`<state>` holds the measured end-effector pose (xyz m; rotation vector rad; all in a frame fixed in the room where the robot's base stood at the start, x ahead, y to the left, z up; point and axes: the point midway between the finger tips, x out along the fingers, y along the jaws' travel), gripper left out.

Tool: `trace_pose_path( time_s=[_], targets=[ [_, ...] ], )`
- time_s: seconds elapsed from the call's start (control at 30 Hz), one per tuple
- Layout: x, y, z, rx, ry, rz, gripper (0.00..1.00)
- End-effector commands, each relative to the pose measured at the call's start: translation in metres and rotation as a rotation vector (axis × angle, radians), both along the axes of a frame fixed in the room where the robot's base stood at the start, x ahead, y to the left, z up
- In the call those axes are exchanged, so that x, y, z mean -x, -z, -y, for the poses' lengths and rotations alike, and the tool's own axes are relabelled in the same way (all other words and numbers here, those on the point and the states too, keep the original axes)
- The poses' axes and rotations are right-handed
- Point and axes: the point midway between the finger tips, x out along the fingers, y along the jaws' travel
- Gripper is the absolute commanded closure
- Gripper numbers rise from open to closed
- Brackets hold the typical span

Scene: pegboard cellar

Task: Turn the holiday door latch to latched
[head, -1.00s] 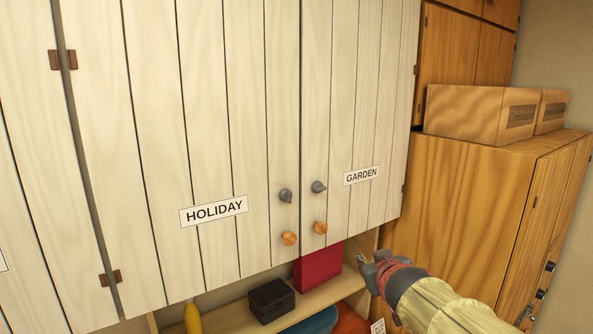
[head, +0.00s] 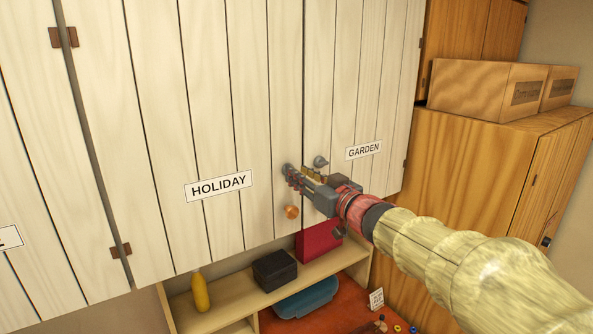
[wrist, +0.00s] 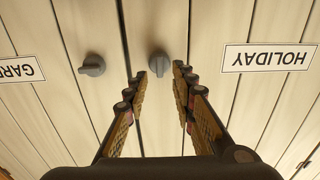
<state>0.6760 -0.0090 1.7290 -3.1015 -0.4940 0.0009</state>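The holiday door latch is a small grey turn knob (wrist: 158,64) by the inner edge of the white plank door with the HOLIDAY label (head: 219,186). In the wrist view its handle stands roughly upright. My gripper (wrist: 160,77) is open, with one finger on each side of the latch in that view; I cannot tell if either touches it. In the head view my gripper (head: 291,176) is at the door and largely covers the latch. The garden latch (wrist: 92,65) lies sideways on the neighbouring door, and also shows in the head view (head: 320,162).
An orange round knob (head: 291,212) sits below the holiday latch. Under the doors, a shelf holds a yellow bottle (head: 201,292), a black box (head: 275,270) and a red item (head: 318,243). A wooden cabinet (head: 480,160) with boxes stands at the right.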

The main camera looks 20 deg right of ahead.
Motion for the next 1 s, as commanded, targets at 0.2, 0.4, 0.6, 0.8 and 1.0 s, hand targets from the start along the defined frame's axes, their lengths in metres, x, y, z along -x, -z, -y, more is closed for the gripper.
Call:
trace_pose_path(
  time_s=[0.2,0.4,0.6,0.8,1.0],
  targets=[
    [-0.019,0.000,-0.006,-0.001,0.001,-0.001,0.74],
    [-0.022,0.000,-0.006,0.001,0.002,0.000,0.74],
    [-0.022,0.000,-0.006,0.001,0.002,0.000,0.79],
    [-0.021,0.000,-0.006,0.001,0.002,0.000,0.91],
    [-0.021,0.000,-0.006,0.001,0.002,0.000,1.00]
  ],
)
